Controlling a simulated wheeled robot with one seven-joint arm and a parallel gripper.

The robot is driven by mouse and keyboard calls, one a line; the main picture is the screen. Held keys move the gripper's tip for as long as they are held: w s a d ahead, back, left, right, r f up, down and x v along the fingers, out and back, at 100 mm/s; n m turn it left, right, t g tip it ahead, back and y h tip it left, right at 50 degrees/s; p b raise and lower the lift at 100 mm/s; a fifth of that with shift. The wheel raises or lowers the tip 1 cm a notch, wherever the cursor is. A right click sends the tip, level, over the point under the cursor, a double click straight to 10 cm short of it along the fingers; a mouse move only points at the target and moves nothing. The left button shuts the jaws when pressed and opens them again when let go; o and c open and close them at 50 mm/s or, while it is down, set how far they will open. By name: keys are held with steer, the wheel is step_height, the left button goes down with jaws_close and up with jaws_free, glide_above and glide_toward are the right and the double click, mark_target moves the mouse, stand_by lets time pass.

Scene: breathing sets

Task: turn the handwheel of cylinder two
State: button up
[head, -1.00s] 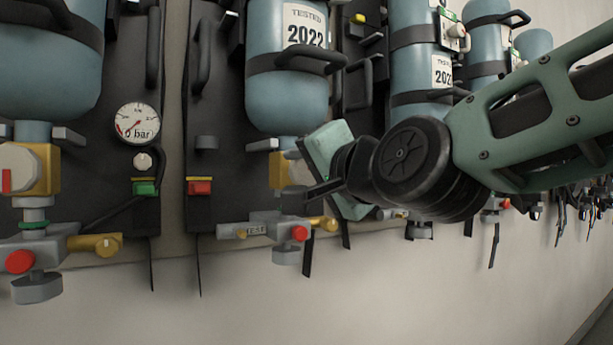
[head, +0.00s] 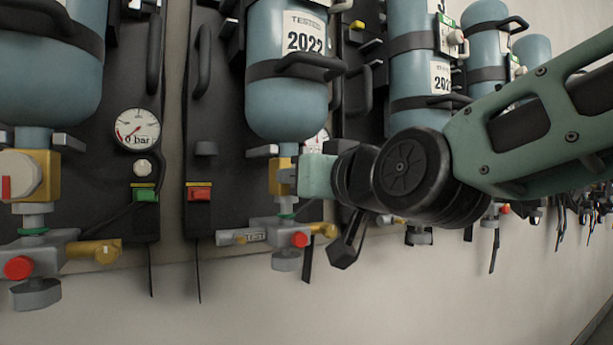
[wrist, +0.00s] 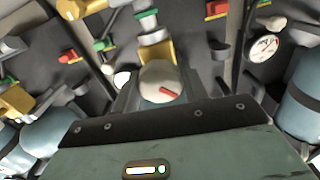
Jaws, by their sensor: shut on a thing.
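Cylinder two (head: 287,105) is the blue bottle labelled TESTED 2022, second from left in the head view. Its yellow valve block (head: 279,177) sits below the bottle. In the wrist view its handwheel (wrist: 158,83) is a cream round knob with a red mark, in front of a yellow valve body (wrist: 156,50). My gripper (wrist: 158,90) is shut on the handwheel, with one finger on each side. In the head view my gripper (head: 291,176) reaches the valve from the right and hides the handwheel.
A neighbouring cylinder (head: 50,85) hangs at left, with its own handwheel (head: 18,176) and a gauge (head: 137,128). A grey fitting (head: 278,233) with a red button is just below my gripper. More cylinders line the wall at right. The wall below is bare.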

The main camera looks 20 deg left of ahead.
steer(key=n, duration=0.6)
steer(key=shift+p, duration=0.3)
steer(key=n, duration=0.7)
steer(key=shift+n+p, duration=0.3)
steer(key=shift+n, duration=0.1)
steer(key=n, duration=0.7)
steer(key=shift+p, duration=0.35)
steer(key=n, duration=0.6)
steer(key=shift+n+p, duration=0.3)
steer(key=shift+p, duration=0.05)
steer(key=o, duration=1)
